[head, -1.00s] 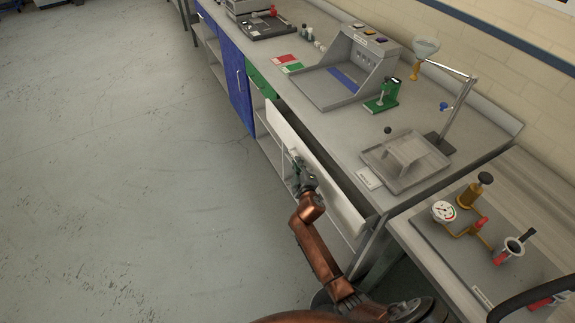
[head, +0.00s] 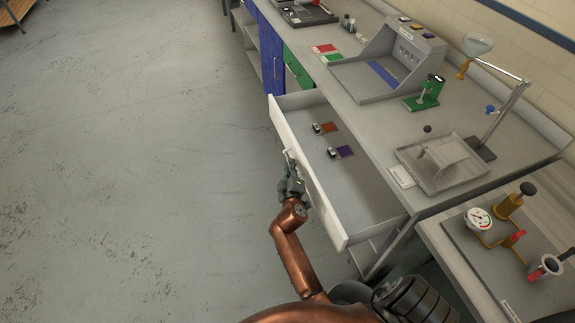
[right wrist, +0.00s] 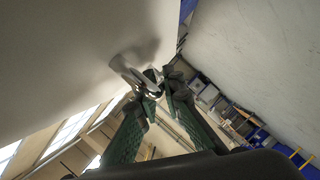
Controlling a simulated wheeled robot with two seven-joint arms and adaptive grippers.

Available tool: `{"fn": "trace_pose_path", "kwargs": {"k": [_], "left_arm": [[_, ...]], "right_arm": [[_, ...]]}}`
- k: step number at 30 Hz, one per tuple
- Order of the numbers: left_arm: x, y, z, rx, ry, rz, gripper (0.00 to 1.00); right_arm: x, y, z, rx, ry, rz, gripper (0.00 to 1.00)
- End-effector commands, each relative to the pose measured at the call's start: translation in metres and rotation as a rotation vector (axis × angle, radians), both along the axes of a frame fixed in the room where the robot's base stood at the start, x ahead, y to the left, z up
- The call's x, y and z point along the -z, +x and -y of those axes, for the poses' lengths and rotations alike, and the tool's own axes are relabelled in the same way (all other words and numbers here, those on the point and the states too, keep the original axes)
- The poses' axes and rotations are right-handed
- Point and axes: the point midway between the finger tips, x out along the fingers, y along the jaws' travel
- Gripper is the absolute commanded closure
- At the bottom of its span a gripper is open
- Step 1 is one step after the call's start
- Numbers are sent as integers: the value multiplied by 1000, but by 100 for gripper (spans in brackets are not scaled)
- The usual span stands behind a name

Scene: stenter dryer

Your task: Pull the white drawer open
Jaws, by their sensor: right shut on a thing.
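The white drawer (head: 318,200) is pulled well out from under the grey workbench in the head view, and its inside shows. My right gripper (head: 289,170) is at the drawer's front, shut on the drawer's handle. In the right wrist view the fingers of my right gripper (right wrist: 153,85) close around the light metal handle (right wrist: 128,70), with the white drawer front (right wrist: 70,60) beside it. My left gripper does not show in the head view.
Inside the drawer lie an orange-marked item (head: 326,127) and a purple-marked item (head: 342,152). A green drawer (head: 297,68) and a blue cabinet door (head: 270,55) are farther along the bench. The floor (head: 130,170) to the left is clear.

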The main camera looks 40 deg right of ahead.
Motion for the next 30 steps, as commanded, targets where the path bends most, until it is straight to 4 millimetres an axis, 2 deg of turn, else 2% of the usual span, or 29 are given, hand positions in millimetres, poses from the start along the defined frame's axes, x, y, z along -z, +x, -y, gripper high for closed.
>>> {"fn": "trace_pose_path", "kwargs": {"k": [9,10,12,21,26,30], "left_arm": [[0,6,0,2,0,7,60],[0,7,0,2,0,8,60],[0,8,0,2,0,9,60],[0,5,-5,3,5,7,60],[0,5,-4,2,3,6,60],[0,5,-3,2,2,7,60]], "right_arm": [[2,-1,1,3,2,-4,100],[2,-1,1,3,2,-4,90],[2,-1,1,3,2,-4,85],[-1,0,0,2,1,-1,84],[-17,0,1,2,0,5,84],[-48,1,0,1,-4,11,84]]}}
